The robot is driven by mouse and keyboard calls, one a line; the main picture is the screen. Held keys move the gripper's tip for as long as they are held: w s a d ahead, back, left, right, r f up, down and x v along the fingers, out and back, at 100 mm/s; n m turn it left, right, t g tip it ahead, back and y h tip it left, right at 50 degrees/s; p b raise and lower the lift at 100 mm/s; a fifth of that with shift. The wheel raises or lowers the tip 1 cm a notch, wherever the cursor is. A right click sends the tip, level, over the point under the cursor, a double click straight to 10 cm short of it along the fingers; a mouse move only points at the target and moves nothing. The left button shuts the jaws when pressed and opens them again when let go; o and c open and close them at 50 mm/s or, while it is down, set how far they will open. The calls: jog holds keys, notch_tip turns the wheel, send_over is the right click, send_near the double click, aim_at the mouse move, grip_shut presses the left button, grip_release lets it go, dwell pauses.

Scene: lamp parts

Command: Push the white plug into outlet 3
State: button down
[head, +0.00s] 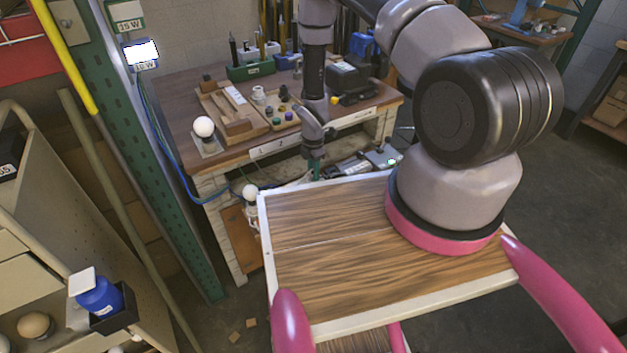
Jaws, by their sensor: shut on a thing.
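My gripper (313,150) is small and dark at the end of my arm, in front of the workbench's front edge. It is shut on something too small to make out. I cannot pick out the white plug. A pale strip with dark markings (270,149) runs along the bench's front edge, left of my gripper. Another pale strip (357,118) continues to the right. The markings are too small to read surely, and I cannot tell which spot is outlet 3. My wrist and gripper hide the part of the edge between them.
The wooden workbench (180,95) holds a white bulb (204,127), a wooden tray (228,100), a green tool holder (250,68) and a black case (350,78). A blue cable (170,165) hangs at its left. A green post (125,120) stands left. A second bulb (250,191) is lower down.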

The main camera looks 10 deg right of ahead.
jog(key=c, duration=0.6)
grip_release()
jog(key=d+r+m+t, duration=0.2)
jog(key=r+m, duration=0.4)
jog(key=r, duration=1.6)
jog(key=d+r+m+t, duration=0.1)
jog(key=d+r+m, duration=0.3)
jog(key=r, duration=1.7)
jog(key=s+r+m+t, duration=0.1)
jog(key=s+r+m, duration=0.4)
jog(key=s+r, duration=0.2)
jog(key=s+r+m+t+y, duration=0.1)
jog(key=s+r+m, duration=0.4)
jog(key=s+r, duration=0.2)
jog(key=s+r+m+t+y, duration=0.1)
jog(key=s+r+m+t, duration=0.1)
jog(key=s+r+m, duration=0.3)
jog(key=shift+s+a+r+m, duration=0.1)
jog(key=shift+s+r+m, duration=0.1)
jog(key=shift+s+r, duration=0.6)
jog(key=shift+s+r+m, duration=0.2)
jog(key=shift+s+r, duration=0.35)
jog(key=shift+s, duration=0.35)
